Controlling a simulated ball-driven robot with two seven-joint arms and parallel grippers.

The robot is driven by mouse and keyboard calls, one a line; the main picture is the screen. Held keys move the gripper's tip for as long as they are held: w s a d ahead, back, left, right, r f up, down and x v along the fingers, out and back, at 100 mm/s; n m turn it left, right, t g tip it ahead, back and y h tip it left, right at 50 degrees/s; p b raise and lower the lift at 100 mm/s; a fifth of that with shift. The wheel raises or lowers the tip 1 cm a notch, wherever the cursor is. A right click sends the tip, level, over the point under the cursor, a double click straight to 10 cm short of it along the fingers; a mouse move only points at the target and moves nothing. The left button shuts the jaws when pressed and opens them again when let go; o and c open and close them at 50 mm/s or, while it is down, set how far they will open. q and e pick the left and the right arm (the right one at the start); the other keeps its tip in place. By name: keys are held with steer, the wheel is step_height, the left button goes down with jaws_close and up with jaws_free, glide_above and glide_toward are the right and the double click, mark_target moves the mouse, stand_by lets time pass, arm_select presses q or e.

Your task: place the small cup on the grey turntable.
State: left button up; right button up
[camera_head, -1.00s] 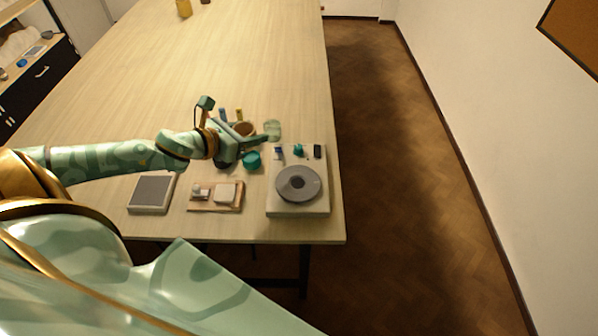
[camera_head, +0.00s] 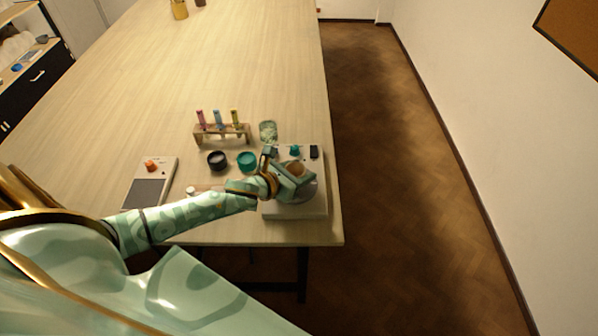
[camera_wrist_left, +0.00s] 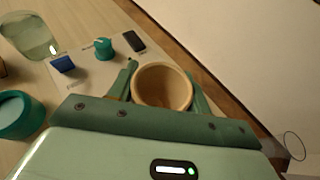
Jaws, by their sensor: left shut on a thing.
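The small cup, round with a tan inside, shows in the left wrist view (camera_wrist_left: 162,88) between the two green fingers of my left gripper (camera_wrist_left: 160,92). In the head view the cup (camera_head: 296,169) is over the grey turntable (camera_head: 306,197), within the gripper (camera_head: 293,178). The gripper is shut on the cup. The cup looks about upright. I cannot tell whether its base touches the turntable. My gripper and wrist cover much of the turntable in the head view, and it is hidden in the wrist view. My right gripper is not in view.
The turntable's white base (camera_head: 318,209) has a teal knob (camera_head: 295,150) and a dark switch (camera_head: 314,152). A black pot (camera_head: 217,161), a teal pot (camera_head: 247,162), a glass jar (camera_head: 268,131) and a tube rack (camera_head: 222,134) stand left and behind. The table's right edge is close.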

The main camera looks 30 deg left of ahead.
arm_select(q)
steer(key=o, duration=1.1)
steer(key=shift+c, duration=0.2)
steer(key=p+v, duration=0.1)
steer(key=v, duration=1.1)
